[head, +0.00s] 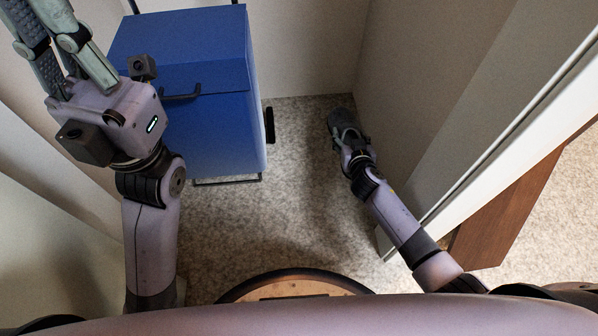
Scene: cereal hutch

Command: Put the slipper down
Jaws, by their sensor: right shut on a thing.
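My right gripper (348,138) is low over the floor in the narrow gap between the blue cabinet and the right wall. It is shut on a dark grey slipper (341,117), which is partly hidden by the fingers. The slipper is at or just above the speckled floor, close to the right wall; I cannot tell whether it touches the floor. My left gripper (42,22) is raised at the top left, in front of the blue cabinet. Its fingers look apart and empty, with their tips cut off by the picture edge.
The blue cabinet (215,115) with a dark handle stands at the left. A small dark object (270,125) is beside its right side. A white door or panel edge (500,150) and brown wood (508,215) are at the right. The speckled floor (290,210) in the middle is clear.

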